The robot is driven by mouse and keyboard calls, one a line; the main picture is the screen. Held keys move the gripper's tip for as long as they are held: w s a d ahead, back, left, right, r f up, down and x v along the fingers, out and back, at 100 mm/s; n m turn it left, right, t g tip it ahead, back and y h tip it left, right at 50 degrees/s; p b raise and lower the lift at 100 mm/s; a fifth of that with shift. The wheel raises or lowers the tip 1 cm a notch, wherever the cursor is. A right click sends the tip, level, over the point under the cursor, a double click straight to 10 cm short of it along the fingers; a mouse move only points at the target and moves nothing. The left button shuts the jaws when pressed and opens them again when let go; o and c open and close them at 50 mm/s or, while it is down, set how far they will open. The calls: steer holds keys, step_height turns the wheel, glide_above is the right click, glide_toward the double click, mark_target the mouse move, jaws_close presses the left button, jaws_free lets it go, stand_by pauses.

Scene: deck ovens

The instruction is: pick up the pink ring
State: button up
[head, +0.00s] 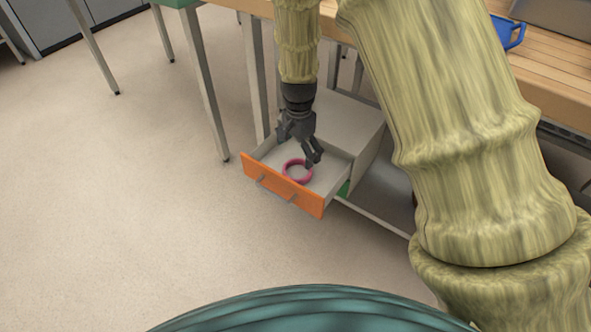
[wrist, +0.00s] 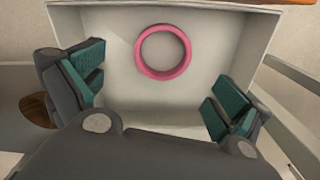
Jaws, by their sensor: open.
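The pink ring (head: 285,172) lies flat inside an open drawer with an orange front (head: 268,188). In the wrist view the ring (wrist: 139,62) rests on the pale drawer floor (wrist: 205,62), clear of the walls. My gripper (head: 300,150) hangs above the open drawer, and one finger overlaps part of the ring in the head view. In the wrist view its two fingers with teal pads (wrist: 158,92) are spread wide, with nothing between them. The ring shows beyond the fingertips, a little above the middle of that view. I cannot tell the exact height above it.
The drawer belongs to a grey cabinet (head: 342,122) under a wooden worktop (head: 555,72). A table leg (head: 208,100) stands to the left. A blue object (head: 509,32) is on the worktop. The floor (head: 120,220) in front and to the left is clear.

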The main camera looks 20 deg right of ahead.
mark_target(296, 175)
step_height(296, 175, down, 4)
steer(key=shift+r+b, duration=0.2)
steer(key=shift+b, duration=0.25)
steer(key=shift+w+a+f+b, duration=0.15)
steer(key=shift+f+b, duration=0.6)
steer(key=shift+f, duration=0.6)
steer(key=shift+w+a+f+b, duration=0.1)
steer(key=shift+f+b, duration=0.6)
steer(key=shift+f, duration=0.6)
steer(key=c, duration=1)
